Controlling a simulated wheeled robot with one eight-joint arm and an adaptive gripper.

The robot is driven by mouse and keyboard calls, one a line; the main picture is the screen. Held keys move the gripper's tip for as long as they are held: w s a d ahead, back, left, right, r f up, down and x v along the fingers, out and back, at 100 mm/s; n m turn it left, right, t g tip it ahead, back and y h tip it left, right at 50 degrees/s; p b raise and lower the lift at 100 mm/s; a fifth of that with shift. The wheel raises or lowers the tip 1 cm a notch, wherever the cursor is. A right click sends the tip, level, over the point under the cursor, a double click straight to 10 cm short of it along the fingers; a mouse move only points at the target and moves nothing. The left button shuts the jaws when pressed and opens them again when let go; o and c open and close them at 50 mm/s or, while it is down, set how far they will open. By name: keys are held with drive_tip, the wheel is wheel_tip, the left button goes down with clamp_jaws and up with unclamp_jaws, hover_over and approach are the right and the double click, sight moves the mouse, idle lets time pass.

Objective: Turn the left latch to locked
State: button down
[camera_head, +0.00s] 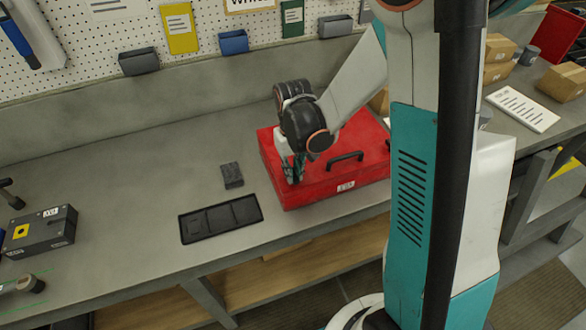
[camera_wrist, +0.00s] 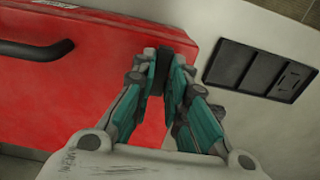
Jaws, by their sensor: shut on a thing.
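A red case (camera_head: 330,184) with a black handle (camera_head: 346,157) lies on the workbench. My gripper (camera_head: 293,172) is at the case's front left part, pointing down. In the wrist view my gripper (camera_wrist: 165,72) has its two teal fingers closed on a small dark latch (camera_wrist: 160,70) near the edge of the red case (camera_wrist: 105,85). Most of the latch is hidden between the fingers, so its exact angle cannot be told. In the head view the arm and gripper hide the latch.
A black compartmented tray (camera_head: 220,218) lies left of the case, with a dark block (camera_head: 232,175) behind it. A dark box (camera_head: 40,232) stands at the far left. Cardboard boxes (camera_head: 565,82) and a white labelled sheet (camera_head: 522,108) are at the right. The bench's left middle is clear.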

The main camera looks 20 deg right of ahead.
drive_tip(key=n+b, duration=0.2)
drive_tip(key=n, duration=0.2)
drive_tip(key=shift+f+n+b, duration=0.1)
drive_tip(key=shift+n+b, duration=0.25)
drive_tip(key=shift+n, duration=0.05)
drive_tip(key=n+b, duration=0.1)
drive_tip(key=n, duration=0.3)
drive_tip(key=shift+b, duration=0.4)
drive_tip(key=n+b, duration=0.1)
drive_tip(key=n, duration=0.4)
drive_tip(key=shift+n+b, duration=0.6)
drive_tip(key=shift+n, duration=1.5)
drive_tip(key=c, duration=1.6)
unclamp_jaws()
